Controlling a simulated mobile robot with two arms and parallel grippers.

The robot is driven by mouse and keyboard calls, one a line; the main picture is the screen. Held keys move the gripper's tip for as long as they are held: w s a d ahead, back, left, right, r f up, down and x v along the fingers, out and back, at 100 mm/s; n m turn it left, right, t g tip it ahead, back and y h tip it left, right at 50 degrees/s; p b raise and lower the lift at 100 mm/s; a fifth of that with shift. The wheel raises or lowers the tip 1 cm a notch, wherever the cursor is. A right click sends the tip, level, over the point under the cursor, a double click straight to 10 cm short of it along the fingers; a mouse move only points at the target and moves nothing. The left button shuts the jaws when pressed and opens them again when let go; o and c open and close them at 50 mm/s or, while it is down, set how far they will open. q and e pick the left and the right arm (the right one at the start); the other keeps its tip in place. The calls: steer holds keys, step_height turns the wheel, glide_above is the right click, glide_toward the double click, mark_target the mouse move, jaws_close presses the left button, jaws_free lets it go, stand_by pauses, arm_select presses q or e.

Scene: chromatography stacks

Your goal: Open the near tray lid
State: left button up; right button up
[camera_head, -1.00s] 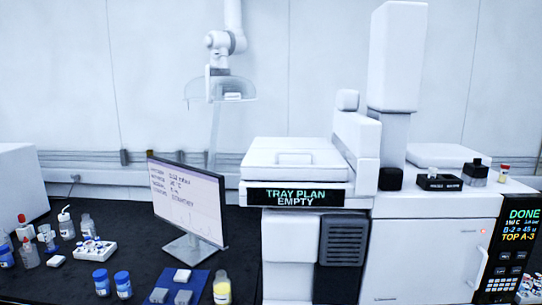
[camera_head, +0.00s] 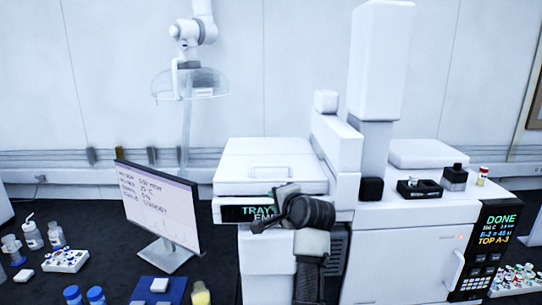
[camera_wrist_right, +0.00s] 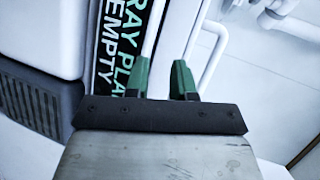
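The near tray lid (camera_head: 232,160) is a white, flat, shut cover on the white instrument, with a raised loop handle (camera_head: 269,172) near its front edge. The handle also shows in the right wrist view (camera_wrist_right: 217,52), to the right of the fingers. My right gripper (camera_wrist_right: 161,76) has two green-based fingers apart with nothing held between them. It is at the front of the tray, just below the lid. In the head view, my right arm covers part of the black "TRAY PLAN EMPTY" panel (camera_head: 235,213), and its fingertips are hard to make out. My left gripper is not in view.
A tilted monitor (camera_head: 155,205) stands left of the tray, with vials and bottles on the black bench. A white tower (camera_head: 380,60) rises behind right of the lid. A clear hood (camera_head: 190,83) hangs at the back left.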

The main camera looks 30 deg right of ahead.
mark_target(272, 166)
step_height(272, 166, up, 8)
steer(key=s+d+m+t, duration=0.1)
steer(key=s+d+m, duration=0.1)
steer(key=shift+h, duration=0.3)
steer(key=p+x, duration=0.4)
steer(key=x, duration=0.5)
steer(key=shift+w, duration=0.2)
steer(key=shift+w+f+p, duration=0.15)
steer(key=shift+w+p, duration=0.2)
steer(key=shift+w, duration=0.3)
jaws_close()
